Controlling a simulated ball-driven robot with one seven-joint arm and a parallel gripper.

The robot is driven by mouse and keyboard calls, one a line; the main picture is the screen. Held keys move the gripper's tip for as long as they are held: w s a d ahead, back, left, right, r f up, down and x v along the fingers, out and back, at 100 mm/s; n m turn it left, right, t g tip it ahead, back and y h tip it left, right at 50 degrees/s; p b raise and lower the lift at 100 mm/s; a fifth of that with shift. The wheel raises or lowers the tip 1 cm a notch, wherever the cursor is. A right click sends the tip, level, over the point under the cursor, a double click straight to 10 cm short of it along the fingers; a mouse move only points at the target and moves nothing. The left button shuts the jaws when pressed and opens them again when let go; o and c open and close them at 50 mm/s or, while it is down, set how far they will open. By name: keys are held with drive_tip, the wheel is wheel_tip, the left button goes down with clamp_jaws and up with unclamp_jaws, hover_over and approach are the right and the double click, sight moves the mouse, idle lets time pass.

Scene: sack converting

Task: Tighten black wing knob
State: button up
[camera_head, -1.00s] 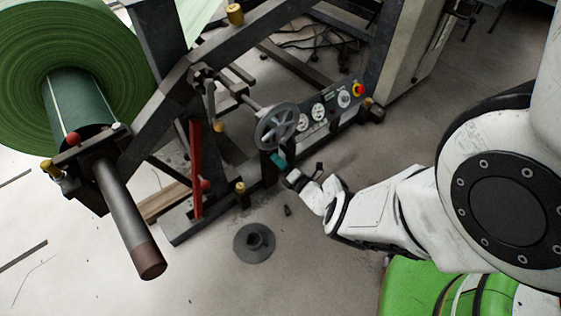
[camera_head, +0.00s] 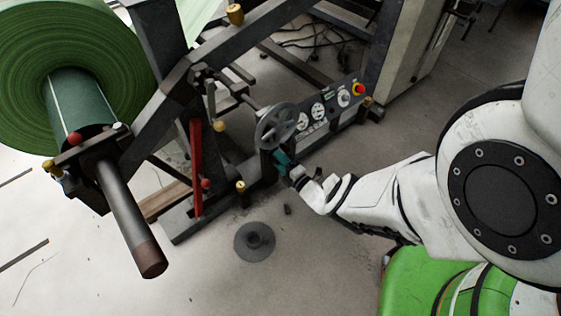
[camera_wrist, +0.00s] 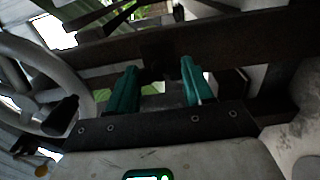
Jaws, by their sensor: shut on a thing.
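My gripper (camera_head: 283,160) is at the machine frame, just below the grey handwheel (camera_head: 277,126). In the wrist view its two teal fingers (camera_wrist: 158,80) stand apart, one on each side of a dark part. This dark part, seemingly the black wing knob (camera_wrist: 156,58), sits against the dark frame bar and is hard to make out in the shadow. In the head view the knob is hidden behind my gripper and the handwheel. My gripper is shut on it.
The handwheel rim (camera_wrist: 75,78) is close on the left in the wrist view. A gauge panel (camera_head: 320,117) with a red button (camera_head: 358,89) stands to the right. A dark round flanged piece (camera_head: 254,241) lies on the floor. A green roll (camera_head: 110,50) is at left.

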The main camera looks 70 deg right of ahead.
drive_tip(key=shift+a+f, duration=0.1)
drive_tip(key=o, duration=1)
drive_tip(key=shift+o, duration=0.2)
drive_tip(key=shift+s, duration=0.1)
drive_tip(key=p+v, duration=0.3)
drive_tip(key=v, duration=0.7)
drive_tip(key=shift+s, duration=0.3)
drive_tip(key=shift+a, duration=0.1)
